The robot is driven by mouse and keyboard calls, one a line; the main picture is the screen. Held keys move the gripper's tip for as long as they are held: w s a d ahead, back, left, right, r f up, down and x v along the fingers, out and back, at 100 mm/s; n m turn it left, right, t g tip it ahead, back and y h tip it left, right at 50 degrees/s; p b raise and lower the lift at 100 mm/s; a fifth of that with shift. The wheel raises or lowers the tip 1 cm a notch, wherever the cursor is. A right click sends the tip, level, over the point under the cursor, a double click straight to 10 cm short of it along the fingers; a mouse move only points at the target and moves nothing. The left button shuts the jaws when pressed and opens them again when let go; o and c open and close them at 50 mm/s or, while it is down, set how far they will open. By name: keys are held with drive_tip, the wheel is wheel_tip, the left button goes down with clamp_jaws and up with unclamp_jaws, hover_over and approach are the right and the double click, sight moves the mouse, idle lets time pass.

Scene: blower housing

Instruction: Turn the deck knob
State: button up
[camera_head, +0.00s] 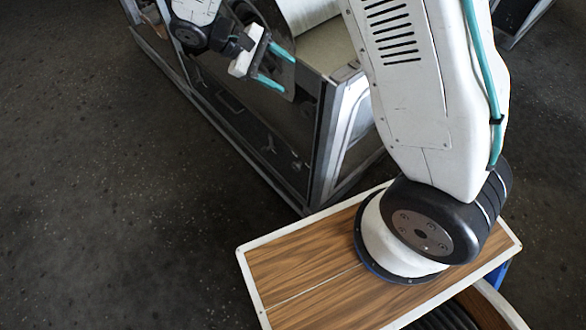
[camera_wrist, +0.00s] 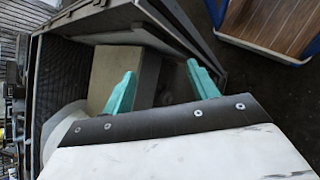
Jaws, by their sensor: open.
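The blower housing, a dark metal-framed unit, shows in the head view with its frame (camera_head: 325,135) and a beige deck surface (camera_head: 330,48) on top. The beige surface also shows in the wrist view (camera_wrist: 112,72). My gripper (camera_head: 287,75) is open, its two teal fingers apart, at the near side of the housing beside a dark upright plate. In the wrist view my gripper (camera_wrist: 161,70) points at the housing, with nothing visibly held. I cannot make out the deck knob clearly in either view; the dark area between the fingers is too small and shaded to tell.
A pale cylinder (camera_head: 308,12) stands on the housing near my gripper; a pale rounded part (camera_wrist: 66,128) shows at the left in the wrist view. The housing's metal edges are close to the fingers. The dark speckled floor (camera_head: 110,190) at the left is clear.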

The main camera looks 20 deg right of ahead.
drive_tip(key=w+a+f+n+t+h, duration=0.1)
drive_tip(key=a+f+n+h, duration=0.1)
drive_tip(key=f, duration=0.4)
drive_tip(key=w+a+f+n+h, duration=0.1)
drive_tip(key=w+a+f, duration=0.1)
drive_tip(key=f, duration=0.5)
drive_tip(key=n+t+h, duration=0.5)
drive_tip(key=n+t, duration=0.4)
approach(295, 167)
drive_tip(key=d, duration=0.2)
drive_tip(key=x, duration=0.7)
drive_tip(key=shift+w+f, duration=0.2)
drive_tip(key=shift+w, duration=0.2)
drive_tip(key=c, duration=1)
